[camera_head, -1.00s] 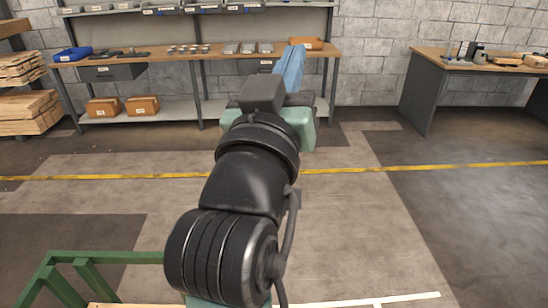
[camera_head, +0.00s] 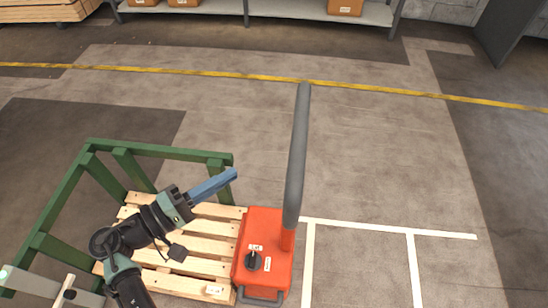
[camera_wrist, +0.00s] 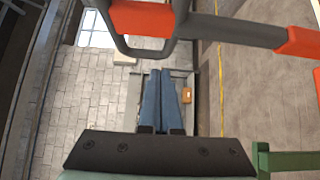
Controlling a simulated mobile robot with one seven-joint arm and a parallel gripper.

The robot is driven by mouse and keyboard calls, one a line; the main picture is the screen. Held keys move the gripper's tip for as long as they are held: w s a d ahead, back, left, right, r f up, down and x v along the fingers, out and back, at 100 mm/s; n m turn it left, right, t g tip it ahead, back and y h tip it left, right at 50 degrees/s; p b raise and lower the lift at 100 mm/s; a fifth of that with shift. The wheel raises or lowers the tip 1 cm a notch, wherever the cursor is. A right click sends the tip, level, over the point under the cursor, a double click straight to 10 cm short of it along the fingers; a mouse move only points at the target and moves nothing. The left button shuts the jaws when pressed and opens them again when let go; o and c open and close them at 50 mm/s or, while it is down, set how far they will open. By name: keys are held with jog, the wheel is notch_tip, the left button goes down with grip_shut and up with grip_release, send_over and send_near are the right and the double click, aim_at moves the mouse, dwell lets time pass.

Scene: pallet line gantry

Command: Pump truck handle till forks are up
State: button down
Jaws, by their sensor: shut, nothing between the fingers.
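The pallet truck's orange-red body (camera_head: 264,243) stands at the right end of a wooden pallet (camera_head: 205,226) in the head view. Its long grey handle (camera_head: 299,150) rises from the body and stands nearly upright in the picture. In the wrist view a dark handle loop (camera_wrist: 148,52) with orange parts crosses the top. My gripper (camera_head: 230,176) has blue fingers, shut and empty, left of the handle and apart from it. The fingers (camera_wrist: 160,76) also show in the wrist view, just below the loop in the picture. The truck's forks cannot be made out.
A green rail frame (camera_head: 155,151) stands around the pallet's far and left sides. White floor lines (camera_head: 390,228) lie right of the truck. The floor beyond, up to the yellow line (camera_head: 365,88), is clear. A shelf unit (camera_head: 240,9) stands at the back.

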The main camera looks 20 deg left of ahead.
jog(key=w+d+p, duration=0.1)
jog(key=w+d, duration=0.6)
jog(key=shift+w+d+p, duration=0.25)
jog(key=shift+w+p, duration=0.1)
